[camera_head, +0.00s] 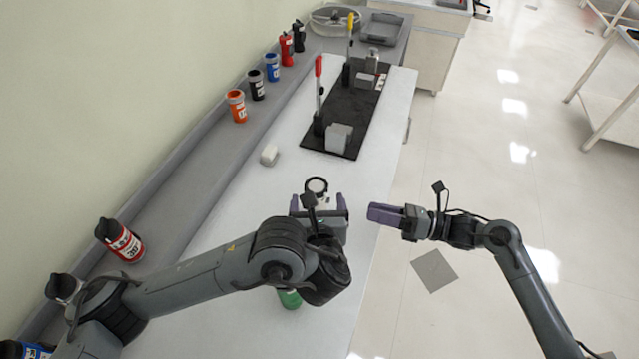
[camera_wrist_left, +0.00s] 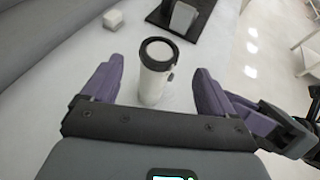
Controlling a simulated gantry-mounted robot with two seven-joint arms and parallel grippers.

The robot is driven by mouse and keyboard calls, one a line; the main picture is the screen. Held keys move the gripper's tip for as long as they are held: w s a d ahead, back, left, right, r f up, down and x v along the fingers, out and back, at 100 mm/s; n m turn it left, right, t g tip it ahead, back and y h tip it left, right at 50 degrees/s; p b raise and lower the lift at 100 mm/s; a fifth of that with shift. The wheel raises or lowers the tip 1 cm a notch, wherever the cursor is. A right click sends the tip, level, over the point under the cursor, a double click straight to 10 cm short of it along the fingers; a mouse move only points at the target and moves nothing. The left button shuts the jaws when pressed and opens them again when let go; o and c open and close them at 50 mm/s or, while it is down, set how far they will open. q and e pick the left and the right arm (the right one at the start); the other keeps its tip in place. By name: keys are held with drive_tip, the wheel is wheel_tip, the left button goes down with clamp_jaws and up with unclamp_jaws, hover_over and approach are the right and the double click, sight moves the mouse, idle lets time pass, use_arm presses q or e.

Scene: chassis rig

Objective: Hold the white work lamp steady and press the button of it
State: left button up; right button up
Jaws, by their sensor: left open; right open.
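The white work lamp (camera_wrist_left: 153,79) stands upright on the white table, with a dark ring around its top and a small dark button (camera_wrist_left: 170,77) on its right side in the left wrist view. In the head view its ring top (camera_head: 316,186) shows just past my left gripper. My left gripper (camera_wrist_left: 158,82) is open, with its purple fingers on either side of the lamp and gaps on both sides; it also shows in the head view (camera_head: 318,203). My right gripper (camera_head: 386,215) is to the right of the lamp, pointing left at it, apart from it and empty.
A white block (camera_head: 269,155) lies on the table behind the lamp. A black board (camera_head: 343,108) with red- and yellow-handled clamps is farther back. A green object (camera_head: 289,298) is partly hidden under my left arm. Several bottles and jars line the grey ledge (camera_head: 188,178).

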sight(316, 184)
use_arm(q)
drive_tip(key=shift+x, duration=4.3)
drive_tip(key=shift+a, duration=0.1)
drive_tip(key=c, duration=1.2)
drive_tip(key=shift+c, duration=0.4)
use_arm(e)
drive_tip(key=shift+c, duration=0.6)
clamp_jaws()
